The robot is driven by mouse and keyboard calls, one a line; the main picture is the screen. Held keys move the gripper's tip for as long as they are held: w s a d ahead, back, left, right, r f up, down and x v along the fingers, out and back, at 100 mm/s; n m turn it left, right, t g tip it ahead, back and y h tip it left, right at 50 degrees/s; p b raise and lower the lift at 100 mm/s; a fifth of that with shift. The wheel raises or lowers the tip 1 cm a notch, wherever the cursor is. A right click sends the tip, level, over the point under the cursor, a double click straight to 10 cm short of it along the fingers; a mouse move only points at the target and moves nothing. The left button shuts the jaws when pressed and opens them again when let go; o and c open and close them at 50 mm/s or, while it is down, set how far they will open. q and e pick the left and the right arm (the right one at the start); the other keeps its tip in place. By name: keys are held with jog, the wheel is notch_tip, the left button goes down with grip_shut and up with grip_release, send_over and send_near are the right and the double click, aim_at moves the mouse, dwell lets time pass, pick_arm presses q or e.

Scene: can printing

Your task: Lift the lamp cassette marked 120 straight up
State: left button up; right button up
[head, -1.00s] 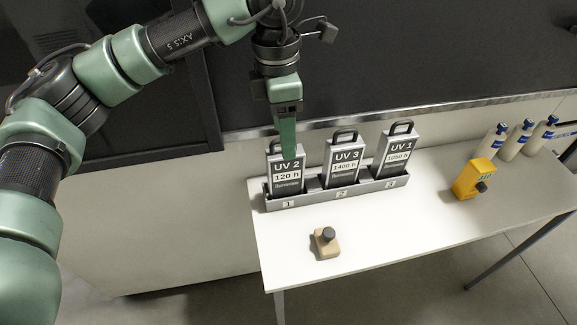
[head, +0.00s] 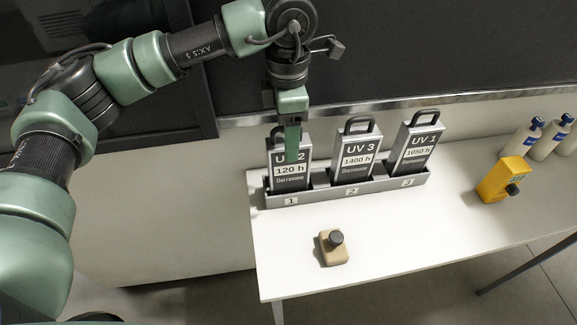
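The lamp cassette marked UV 2, 120 h (head: 290,183) stands upright in slot 1 of the grey rack (head: 330,195), at its left end. My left gripper (head: 292,158) points down at the top of this cassette. It covers part of the "UV 2" text and most of the handle. I see it nearly edge-on, so its opening and any hold on the handle are hidden. The UV 3 cassette, 1400 h (head: 352,163), stands in slot 2 and the UV 1 cassette, 1050 h (head: 413,157), in slot 3. My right gripper is out of view.
The rack stands on a white table (head: 400,235). A beige block with a dark knob (head: 333,251) sits in front of it. A yellow device (head: 497,181) and white bottles with blue caps (head: 525,137) stand at the right. A dark panel (head: 420,60) rises behind.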

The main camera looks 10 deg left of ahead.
aim_at(289, 165)
pick_arm(q)
jog(key=f, duration=0.2)
jog(key=f+p, duration=0.1)
jog(key=f, duration=0.1)
jog(key=shift+w, duration=0.25)
grip_shut()
jog(key=shift+r, duration=0.15)
dwell(1.0)
